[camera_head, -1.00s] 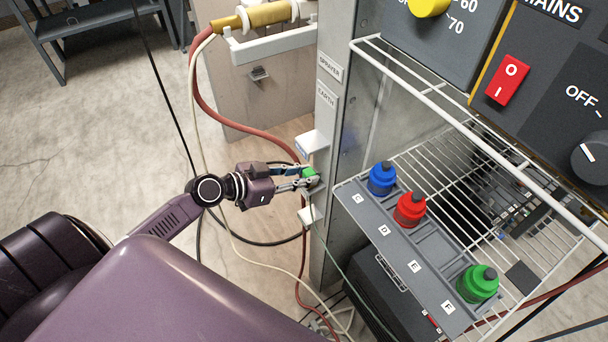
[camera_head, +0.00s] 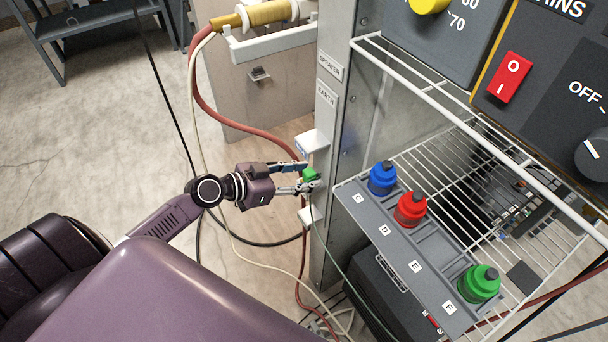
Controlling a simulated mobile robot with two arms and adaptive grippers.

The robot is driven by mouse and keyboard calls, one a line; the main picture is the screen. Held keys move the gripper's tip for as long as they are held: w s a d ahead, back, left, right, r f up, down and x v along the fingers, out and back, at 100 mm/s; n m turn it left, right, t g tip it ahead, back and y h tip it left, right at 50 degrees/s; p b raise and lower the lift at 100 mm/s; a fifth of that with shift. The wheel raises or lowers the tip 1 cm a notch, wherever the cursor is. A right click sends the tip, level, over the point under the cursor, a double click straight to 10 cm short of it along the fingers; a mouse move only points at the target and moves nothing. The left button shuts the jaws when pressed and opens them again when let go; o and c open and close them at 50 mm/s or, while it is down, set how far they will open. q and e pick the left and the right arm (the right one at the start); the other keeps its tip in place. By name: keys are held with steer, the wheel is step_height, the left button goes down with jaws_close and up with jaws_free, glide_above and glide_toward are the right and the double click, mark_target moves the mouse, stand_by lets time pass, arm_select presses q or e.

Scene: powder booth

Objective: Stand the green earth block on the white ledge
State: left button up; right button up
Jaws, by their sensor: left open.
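The small green earth block (camera_head: 310,174) is at the grey post, between the fingertips of my left gripper (camera_head: 301,177). The gripper is open, one finger above and one below the block in the picture. A thin wire runs down from near the block. A white bracket (camera_head: 313,140) sticks out from the post above the block, and a white ledge piece (camera_head: 307,217) shows below it. The fingers partly hide the block's surroundings, so I cannot tell what its underside rests on. My right gripper is not in view.
The grey post (camera_head: 326,130) carries SPRAYER and EARTH labels. A wire shelf holds a grey rack (camera_head: 398,246) with blue, red and green bottles to the right. A red hose (camera_head: 225,120) and cables hang behind and below my left gripper.

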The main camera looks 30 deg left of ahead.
arm_select(q)
steer(key=v, duration=1.2)
